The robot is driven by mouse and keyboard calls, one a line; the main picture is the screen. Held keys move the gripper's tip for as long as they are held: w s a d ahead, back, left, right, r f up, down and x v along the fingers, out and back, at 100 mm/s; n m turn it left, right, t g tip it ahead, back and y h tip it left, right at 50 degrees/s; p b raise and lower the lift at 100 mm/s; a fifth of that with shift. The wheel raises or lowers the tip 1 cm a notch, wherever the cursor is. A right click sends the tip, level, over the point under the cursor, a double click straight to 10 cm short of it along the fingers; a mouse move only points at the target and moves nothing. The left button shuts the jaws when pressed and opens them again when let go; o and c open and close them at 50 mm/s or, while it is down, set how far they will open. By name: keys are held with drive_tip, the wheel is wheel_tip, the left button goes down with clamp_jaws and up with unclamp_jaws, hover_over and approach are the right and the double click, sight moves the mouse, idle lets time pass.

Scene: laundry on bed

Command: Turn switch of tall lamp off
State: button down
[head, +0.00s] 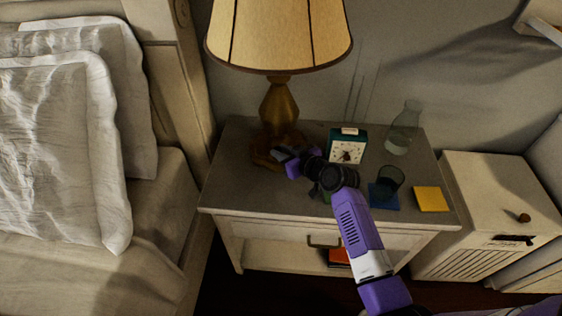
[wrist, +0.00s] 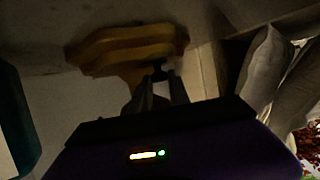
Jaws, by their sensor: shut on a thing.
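The tall lamp (head: 280,104) stands at the back left of the nightstand in the head view, upright, with a pale yellow shade (head: 278,32) and a brown turned stem. I cannot tell for sure whether it is lit. My gripper (head: 279,156) reaches from the right to the front of the lamp's foot and partly hides it. In the wrist view the stepped, golden-brown lamp base (wrist: 122,45) is just beyond my gripper (wrist: 160,78). The fingers are shut on a small dark piece at the base's edge, seemingly the lamp switch (wrist: 159,66). The switch is hidden in the head view.
On the nightstand (head: 237,180), a green clock (head: 347,146) stands behind my arm. A dark glass (head: 391,178) on a blue coaster (head: 384,197), a yellow coaster (head: 431,199) and a glass carafe (head: 404,128) are to the right. The bed (head: 60,150) is left.

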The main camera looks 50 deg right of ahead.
drive_tip(key=shift+d+f+n+y+b, duration=0.1)
drive_tip(key=shift+d+n+y+b, duration=0.1)
drive_tip(key=shift+n+y+b, duration=0.95)
drive_tip(key=shift+d+f+n+y+b, duration=0.2)
drive_tip(key=shift+y+b, duration=0.35)
drive_tip(key=shift+b, duration=1.2)
drive_tip(key=shift+d+r+n+y+b, duration=0.1)
drive_tip(key=shift+r+n+y+b, duration=0.15)
drive_tip(key=shift+n+y+b, duration=0.9)
drive_tip(key=shift+g+y, duration=0.25)
drive_tip(key=shift+g, duration=0.05)
drive_tip(key=c, duration=1.3)
unclamp_jaws()
drive_tip(key=shift+r, duration=0.1)
drive_tip(key=v, duration=0.7)
drive_tip(key=shift+s, duration=0.35)
